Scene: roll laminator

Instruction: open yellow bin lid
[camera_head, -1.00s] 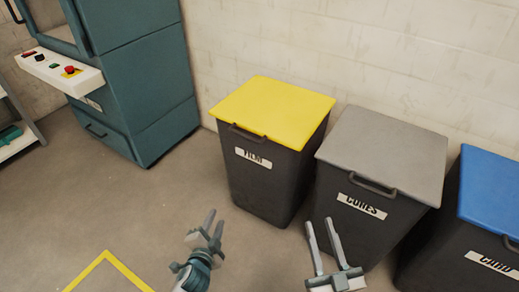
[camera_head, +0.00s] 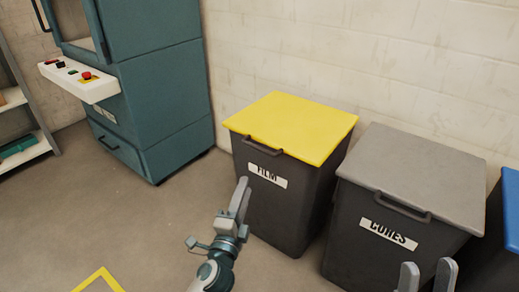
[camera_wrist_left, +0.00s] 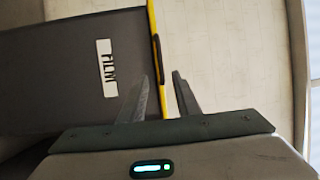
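The yellow bin lid (camera_head: 292,125) lies shut on a dark bin (camera_head: 290,205) labelled FILM, with a dark handle (camera_head: 257,146) at its front edge. My left gripper (camera_head: 240,187) is in front of the bin, below the handle in the picture, and looks empty. In the left wrist view its two fingers (camera_wrist_left: 162,80) stand apart, with the yellow lid edge (camera_wrist_left: 153,45) and the handle (camera_wrist_left: 157,62) beyond their tips. My right gripper (camera_head: 428,268) is at the bottom right, its two fingertips apart with nothing between them; the rest of it is cut off.
A grey-lidded bin (camera_head: 415,175) labelled CORES stands just right of the yellow one, and a blue-lidded bin (camera_head: 511,205) at the right edge. A teal machine (camera_head: 160,95) stands at the left. The wall is close behind the bins. Floor (camera_head: 130,215) at the left is clear.

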